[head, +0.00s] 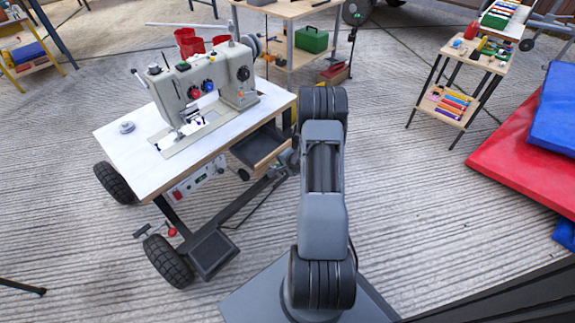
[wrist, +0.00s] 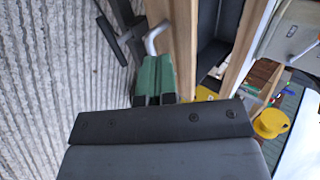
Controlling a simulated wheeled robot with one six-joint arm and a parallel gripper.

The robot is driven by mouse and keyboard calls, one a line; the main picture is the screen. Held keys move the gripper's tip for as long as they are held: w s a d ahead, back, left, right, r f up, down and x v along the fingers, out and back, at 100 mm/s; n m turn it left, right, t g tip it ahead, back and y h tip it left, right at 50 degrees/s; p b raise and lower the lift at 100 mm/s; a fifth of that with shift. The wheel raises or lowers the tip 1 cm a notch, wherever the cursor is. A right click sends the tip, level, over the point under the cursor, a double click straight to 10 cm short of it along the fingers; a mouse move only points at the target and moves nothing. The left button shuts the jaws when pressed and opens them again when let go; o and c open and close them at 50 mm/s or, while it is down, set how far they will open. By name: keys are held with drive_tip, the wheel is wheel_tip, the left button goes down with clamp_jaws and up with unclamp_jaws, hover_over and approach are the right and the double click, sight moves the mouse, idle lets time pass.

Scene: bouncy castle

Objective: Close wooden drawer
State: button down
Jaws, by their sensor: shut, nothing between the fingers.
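The wooden drawer (head: 267,152) is pulled out from under the right side of the white sewing table (head: 125,155). Its dark inside shows in the head view. In the wrist view, its light wood front (wrist: 185,42) stands upright in the picture, with a bent grey metal handle (wrist: 153,38) on it. My gripper (wrist: 155,66) has green fingers held together and empty. The fingers are just outside the drawer front, close below the handle in the picture; I cannot tell if they touch.
A sewing machine (head: 205,85) stands on the table. A yellow spool-like thing (wrist: 270,123) and small coloured items lie beside the drawer in the wrist view. A black pedal (head: 213,250) sits low under the table. Open concrete floor (head: 400,190) lies to the right.

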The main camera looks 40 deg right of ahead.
sight(269, 159)
drive_tip(key=w, duration=0.4)
drive_tip(key=shift+a+f, duration=0.2)
drive_tip(key=shift+a, duration=0.2)
drive_tip(key=shift+w, duration=0.15)
